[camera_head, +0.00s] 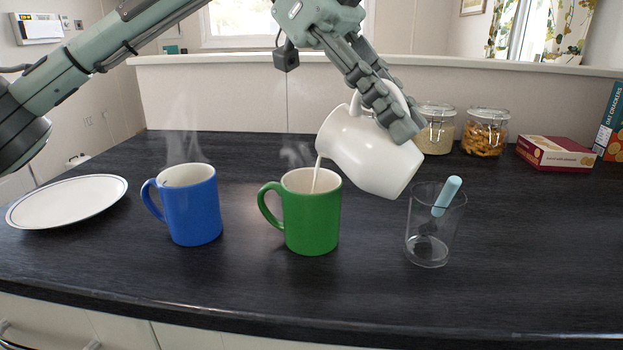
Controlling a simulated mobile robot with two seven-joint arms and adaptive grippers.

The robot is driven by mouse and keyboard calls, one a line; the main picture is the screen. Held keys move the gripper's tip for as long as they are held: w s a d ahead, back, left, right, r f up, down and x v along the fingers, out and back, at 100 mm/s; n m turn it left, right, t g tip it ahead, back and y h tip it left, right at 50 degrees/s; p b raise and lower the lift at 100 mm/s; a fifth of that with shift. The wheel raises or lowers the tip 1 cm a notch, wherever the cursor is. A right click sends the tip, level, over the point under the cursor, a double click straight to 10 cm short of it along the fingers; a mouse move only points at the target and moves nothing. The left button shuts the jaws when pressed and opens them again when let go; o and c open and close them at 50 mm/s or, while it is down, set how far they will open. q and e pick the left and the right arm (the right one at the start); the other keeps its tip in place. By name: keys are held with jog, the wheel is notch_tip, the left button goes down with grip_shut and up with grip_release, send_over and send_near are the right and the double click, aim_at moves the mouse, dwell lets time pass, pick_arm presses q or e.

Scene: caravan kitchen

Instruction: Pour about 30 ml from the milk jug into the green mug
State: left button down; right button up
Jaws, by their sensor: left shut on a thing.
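The white milk jug (362,155) is tilted to the left above the counter, its spout over the green mug. A thin white stream runs from the spout into the green mug (312,222). The green mug stands upright, its handle to the left, with steam above it. My left gripper (392,118) is shut on the milk jug at its upper side, and the fingers hide part of it. The milk level inside the jug and the level in the mug are hidden. My right gripper is not in view.
A steaming blue mug (194,213) stands left of the green mug, with a white plate (66,201) farther left. A clear glass (432,238) holding a light-blue-handled utensil (447,194) stands to the right. Jars (485,135) and a red box (556,153) stand behind. The front right counter is clear.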

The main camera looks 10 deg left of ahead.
pick_arm(q)
jog(key=shift+s+d+r+t+y+p, duration=0.1)
jog(key=shift+s+d+t+y+p, duration=0.1)
jog(key=shift+d+t+y, duration=0.3)
jog(key=shift+s+d+r+t+y+p, duration=0.1)
jog(key=shift+t+y+p, duration=0.1)
jog(key=shift+y, duration=0.5)
jog(key=shift+s+d+f, duration=0.1)
jog(key=shift+f, duration=0.1)
jog(key=shift+f+t+y, duration=0.4)
jog(key=shift+f+y, duration=0.4)
jog(key=shift+d+t+y, duration=0.15)
jog(key=shift+t+y, duration=0.35)
jog(key=shift+y, duration=0.3)
jog(key=shift+f, duration=0.1)
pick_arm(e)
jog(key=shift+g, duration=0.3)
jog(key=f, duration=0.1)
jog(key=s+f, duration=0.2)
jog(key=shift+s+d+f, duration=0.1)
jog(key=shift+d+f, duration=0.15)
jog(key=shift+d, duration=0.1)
pick_arm(q)
jog(key=shift+f, duration=0.1)
